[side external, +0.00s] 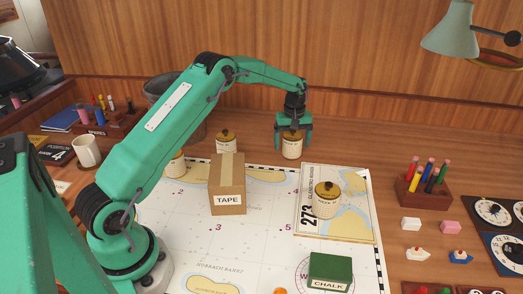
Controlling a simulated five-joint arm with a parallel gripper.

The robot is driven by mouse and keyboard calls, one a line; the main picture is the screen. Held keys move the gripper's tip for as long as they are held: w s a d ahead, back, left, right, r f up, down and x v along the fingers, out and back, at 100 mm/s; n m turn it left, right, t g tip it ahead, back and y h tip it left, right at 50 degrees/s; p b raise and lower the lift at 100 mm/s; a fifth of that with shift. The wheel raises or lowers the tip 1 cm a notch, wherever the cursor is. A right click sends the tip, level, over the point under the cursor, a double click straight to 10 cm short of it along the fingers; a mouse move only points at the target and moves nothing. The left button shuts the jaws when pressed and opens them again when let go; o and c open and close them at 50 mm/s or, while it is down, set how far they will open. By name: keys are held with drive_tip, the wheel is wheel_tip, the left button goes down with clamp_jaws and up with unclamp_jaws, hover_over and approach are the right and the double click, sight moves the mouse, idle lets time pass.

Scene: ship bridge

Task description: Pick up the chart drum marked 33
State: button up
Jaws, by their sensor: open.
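One drum (292,150) is directly under my gripper (292,137) at the back edge of the chart. My gripper points down and is open, its fingers at either side of that drum's top; I cannot tell whether they touch it. Another drum (225,146) stands behind the tape box, and a third drum (177,168) is partly hidden by my arm. A further drum (326,205) stands on a folded chart. I cannot read a 33 on any of them.
A cardboard box marked TAPE (228,198) stands on the large white chart (190,222). A folded chart marked 273 (345,228) and a green CHALK box (330,270) are at right. A pencil holder (423,191) stands further right. A mug (86,151) is at left.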

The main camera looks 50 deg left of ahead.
sight(293, 132)
drive_tip(key=shift+f, duration=0.45)
drive_tip(key=c, duration=1.2)
drive_tip(key=shift+r, duration=0.2)
drive_tip(key=shift+r, duration=0.55)
wheel_tip(293, 132, up, 3)
drive_tip(key=shift+d+r, duration=0.1)
drive_tip(key=shift+d, duration=0.05)
drive_tip(key=s+d+r, duration=0.1)
drive_tip(key=d+r, duration=0.1)
drive_tip(key=d, duration=0.1)
drive_tip(key=s+d+r, duration=0.1)
drive_tip(key=d+r, duration=0.1)
drive_tip(key=d, duration=0.2)
drive_tip(key=s+d+r, duration=0.1)
drive_tip(key=d+r, duration=0.1)
drive_tip(key=d, duration=0.2)
drive_tip(key=shift+s+r, duration=0.15)
drive_tip(key=shift+r, duration=0.1)
